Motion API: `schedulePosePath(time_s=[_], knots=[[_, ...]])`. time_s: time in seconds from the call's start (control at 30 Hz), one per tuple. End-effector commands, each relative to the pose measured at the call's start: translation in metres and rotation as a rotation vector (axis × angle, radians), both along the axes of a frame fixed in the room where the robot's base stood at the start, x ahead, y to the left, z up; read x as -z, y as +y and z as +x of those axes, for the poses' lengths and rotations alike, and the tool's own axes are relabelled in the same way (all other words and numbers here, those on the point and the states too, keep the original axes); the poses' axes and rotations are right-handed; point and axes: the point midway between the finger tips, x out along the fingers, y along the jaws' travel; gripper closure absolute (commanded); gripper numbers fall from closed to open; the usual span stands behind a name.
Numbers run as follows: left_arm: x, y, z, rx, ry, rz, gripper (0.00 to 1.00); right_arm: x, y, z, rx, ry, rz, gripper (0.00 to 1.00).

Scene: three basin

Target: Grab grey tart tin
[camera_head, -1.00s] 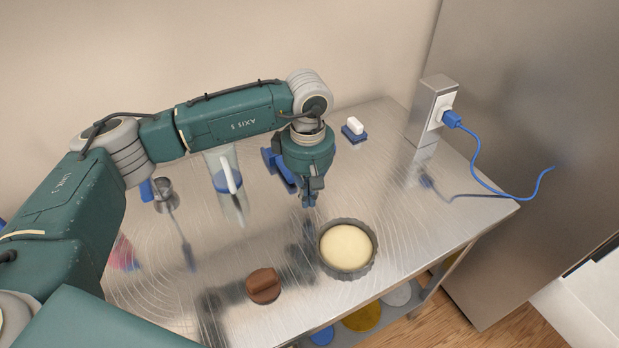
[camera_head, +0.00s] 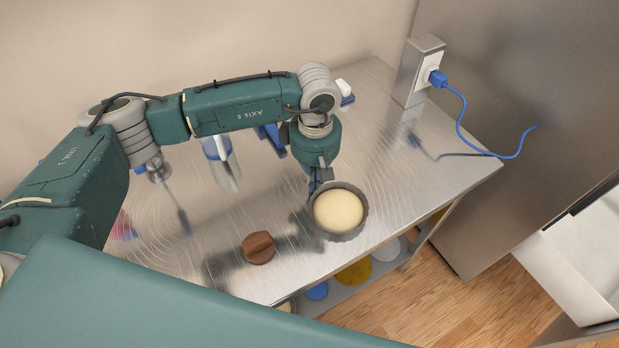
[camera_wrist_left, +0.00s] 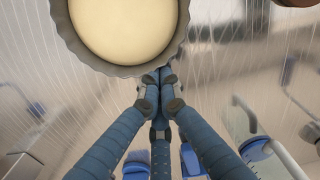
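The grey tart tin (camera_head: 362,219) has a fluted rim and a pale, smooth filling. It sits on the steel table near the front edge. In the left wrist view, the tin (camera_wrist_left: 180,48) fills the top left, partly cut off by the frame. My left gripper (camera_head: 314,187) points down at the tin's back left rim. In the left wrist view, the blue fingers of the left gripper (camera_wrist_left: 160,76) come together at their tips, right by the rim. I see nothing between the tips; whether they touch the rim is unclear. My right gripper is out of view.
A brown round object (camera_head: 259,248) lies left of the tin. An outlet post (camera_head: 417,70) with a blue cable (camera_head: 462,115) stands at the back right. Table right of the tin is clear.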

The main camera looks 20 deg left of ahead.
Motion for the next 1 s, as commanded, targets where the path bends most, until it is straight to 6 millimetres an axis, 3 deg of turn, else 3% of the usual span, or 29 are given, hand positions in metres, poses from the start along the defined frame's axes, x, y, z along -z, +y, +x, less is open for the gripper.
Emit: schedulePosePath(time_s=[0.03,0.2,0.67,0.83,1.0], knots=[[0.008,-0.010,-0.006,0.009,0.000,-0.001,1.00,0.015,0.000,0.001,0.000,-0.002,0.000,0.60],[0.006,-0.030,-0.018,0.006,0.000,0.000,1.00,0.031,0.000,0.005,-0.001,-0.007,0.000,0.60],[0.000,-0.034,-0.021,0.001,0.001,0.001,1.00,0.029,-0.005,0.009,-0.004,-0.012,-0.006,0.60],[-0.019,-0.034,-0.020,0.002,-0.002,0.000,1.00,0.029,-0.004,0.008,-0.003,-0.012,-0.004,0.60],[-0.055,-0.034,-0.020,0.002,-0.004,0.000,1.00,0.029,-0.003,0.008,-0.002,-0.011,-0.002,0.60]])
